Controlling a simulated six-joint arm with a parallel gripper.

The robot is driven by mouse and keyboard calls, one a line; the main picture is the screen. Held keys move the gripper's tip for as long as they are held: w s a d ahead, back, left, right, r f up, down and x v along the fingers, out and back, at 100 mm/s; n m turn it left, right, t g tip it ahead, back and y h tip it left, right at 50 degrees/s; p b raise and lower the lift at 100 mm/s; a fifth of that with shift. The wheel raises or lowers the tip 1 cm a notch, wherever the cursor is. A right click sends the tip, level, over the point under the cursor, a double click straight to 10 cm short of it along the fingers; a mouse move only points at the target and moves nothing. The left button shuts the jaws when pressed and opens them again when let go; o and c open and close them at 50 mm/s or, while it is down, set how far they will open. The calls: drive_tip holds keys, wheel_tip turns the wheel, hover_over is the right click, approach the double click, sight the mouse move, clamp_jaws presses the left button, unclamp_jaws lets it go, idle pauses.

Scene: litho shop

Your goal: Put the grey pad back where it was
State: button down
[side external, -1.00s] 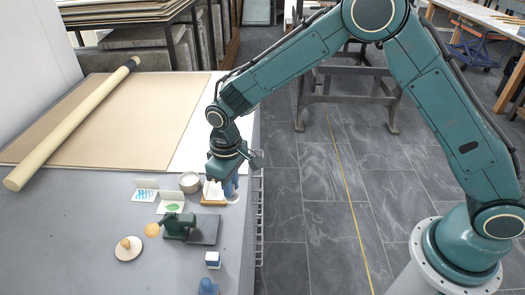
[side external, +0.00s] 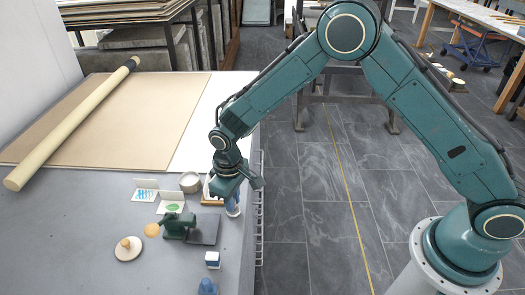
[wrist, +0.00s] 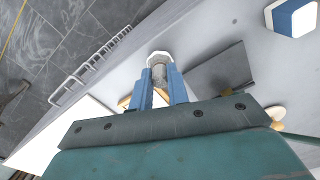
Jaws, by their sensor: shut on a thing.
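My gripper (wrist: 161,80) has its two blue fingers shut on a small speckled grey piece with a pale, many-sided end (wrist: 158,58), which I take for the grey pad. In the side external view the pad's pale end (side external: 233,212) shows below my gripper (side external: 232,200), near the table's right edge. I cannot tell whether it touches the table. A flat dark grey slab (side external: 207,229) lies beside it, nearer the camera; the slab also shows in the wrist view (wrist: 222,72).
A dark green object (side external: 178,226) stands against the slab. Close by are a round bowl (side external: 189,182), two printed cards, a wooden-knobbed disc (side external: 128,249) and a blue-and-white block (side external: 212,260). A wood-edged item is partly hidden behind my gripper. The grey tabletop (side external: 60,245) at front left is clear.

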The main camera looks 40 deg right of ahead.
drive_tip(key=shift+f, duration=0.15)
drive_tip(key=c, duration=1.3)
unclamp_jaws()
drive_tip(key=shift+c, duration=0.2)
wheel_tip(320, 180, up, 12)
drive_tip(key=shift+r, duration=0.2)
